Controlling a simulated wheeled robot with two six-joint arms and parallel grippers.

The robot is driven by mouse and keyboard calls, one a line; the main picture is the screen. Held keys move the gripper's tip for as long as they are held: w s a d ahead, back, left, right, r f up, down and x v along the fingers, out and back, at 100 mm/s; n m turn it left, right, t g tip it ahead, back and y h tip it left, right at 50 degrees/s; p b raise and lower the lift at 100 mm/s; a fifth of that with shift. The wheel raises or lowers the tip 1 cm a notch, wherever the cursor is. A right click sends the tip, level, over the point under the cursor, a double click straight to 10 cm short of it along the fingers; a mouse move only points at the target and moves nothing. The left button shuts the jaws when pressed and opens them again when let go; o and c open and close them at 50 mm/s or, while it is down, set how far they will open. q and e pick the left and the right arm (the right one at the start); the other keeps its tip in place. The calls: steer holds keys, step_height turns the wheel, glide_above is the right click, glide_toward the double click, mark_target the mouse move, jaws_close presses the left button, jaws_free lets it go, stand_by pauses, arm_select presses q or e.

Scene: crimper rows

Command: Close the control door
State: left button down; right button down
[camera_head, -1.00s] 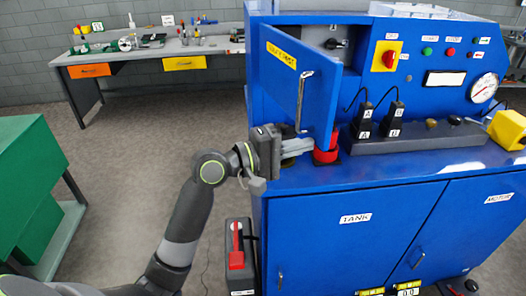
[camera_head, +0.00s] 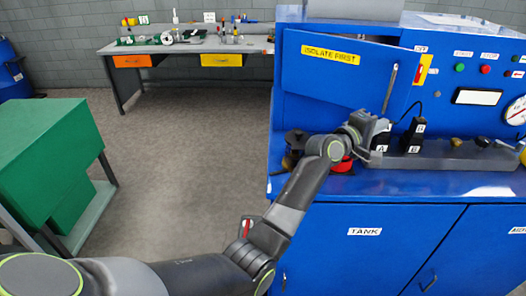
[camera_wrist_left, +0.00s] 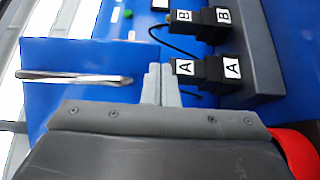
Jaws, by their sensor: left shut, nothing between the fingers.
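The blue control door (camera_head: 335,80) carries a yellow "ISOLATE FIRST" label and a long grey handle (camera_head: 389,88). It is hinged at the left and stands partly open, with a gap showing above its slanted top edge. My left gripper (camera_head: 380,128) is shut and empty at the door's lower right, below the handle. In the left wrist view, the shut fingers (camera_wrist_left: 160,86) lie beside the door (camera_wrist_left: 75,65) and its handle (camera_wrist_left: 75,77). I cannot tell whether they touch it. My right gripper is out of view.
Black plugs marked A and B (camera_head: 413,136) stand on a grey strip (camera_head: 455,157) just right of the gripper. A red part (camera_head: 341,164) sits on the blue ledge behind my arm. A yellow switch plate (camera_head: 422,70) is beside the door. A green box (camera_head: 50,150) stands left.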

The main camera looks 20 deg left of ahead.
arm_select(q)
steer(key=shift+t+y, duration=0.3)
steer(key=shift+y, duration=0.1)
steer(key=shift+w+d+b, duration=0.15)
steer(key=shift+w+b, duration=0.05)
steer(key=shift+w, duration=0.7)
steer(key=shift+w+d+b, duration=0.2)
steer(key=shift+w, duration=0.7)
steer(key=shift+w+d+b, duration=0.15)
steer(key=shift+w+b, duration=0.05)
steer(key=shift+w, duration=0.7)
